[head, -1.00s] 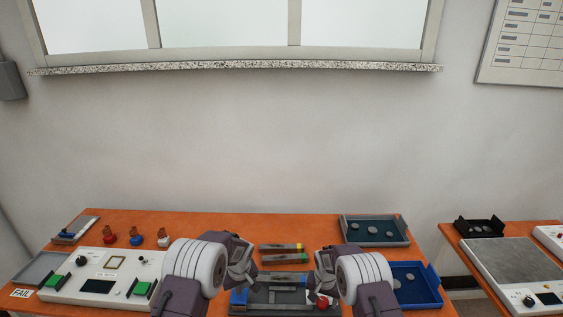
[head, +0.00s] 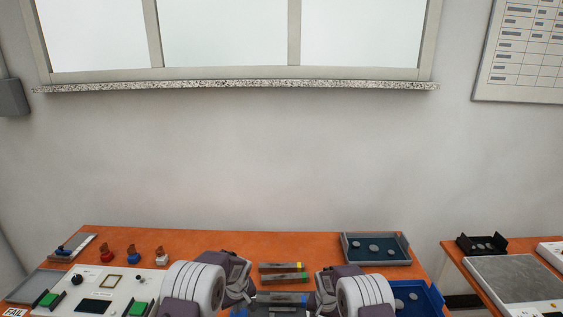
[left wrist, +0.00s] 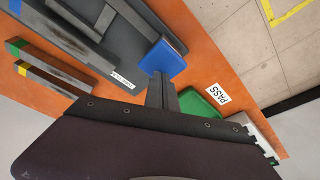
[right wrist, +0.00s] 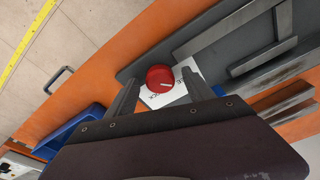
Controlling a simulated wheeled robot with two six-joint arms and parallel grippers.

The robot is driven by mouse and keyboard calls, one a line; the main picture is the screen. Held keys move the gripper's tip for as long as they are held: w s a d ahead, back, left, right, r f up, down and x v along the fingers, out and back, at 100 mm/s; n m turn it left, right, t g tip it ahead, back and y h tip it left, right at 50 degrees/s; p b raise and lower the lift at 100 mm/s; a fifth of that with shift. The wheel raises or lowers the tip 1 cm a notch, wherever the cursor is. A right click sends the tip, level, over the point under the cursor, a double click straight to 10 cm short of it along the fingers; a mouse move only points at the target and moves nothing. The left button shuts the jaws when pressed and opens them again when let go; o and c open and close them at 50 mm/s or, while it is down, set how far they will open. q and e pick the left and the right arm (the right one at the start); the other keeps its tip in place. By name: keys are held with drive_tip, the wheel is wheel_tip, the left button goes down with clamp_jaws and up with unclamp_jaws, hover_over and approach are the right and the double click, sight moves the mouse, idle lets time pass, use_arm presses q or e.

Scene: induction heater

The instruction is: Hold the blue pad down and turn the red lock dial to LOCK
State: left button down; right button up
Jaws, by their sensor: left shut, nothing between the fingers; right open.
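The blue pad (left wrist: 165,57) is at the end of the grey fixture (left wrist: 95,40) in the left wrist view. My left gripper (left wrist: 161,80) is shut and empty, its tips at the pad's near edge; I cannot tell whether they press on it. The red lock dial (right wrist: 160,77), with a white pointer line, sits on a white label plate (right wrist: 178,92) in the right wrist view. My right gripper (right wrist: 160,84) is open, one finger on each side of the dial; contact is not clear. In the head view, my left gripper (head: 238,285) and right gripper (head: 326,290) are low, and the dial is not visible.
Two dark bars with yellow (head: 282,266) and green (head: 284,277) ends lie behind the fixture. A grey-rimmed tray (head: 345,247) and a blue tray (head: 434,297) stand to the right. A white control panel (head: 118,290) is on the left.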

use_arm(q)
drive_tip(key=shift+f, duration=0.2)
drive_tip(key=shift+f, duration=0.35)
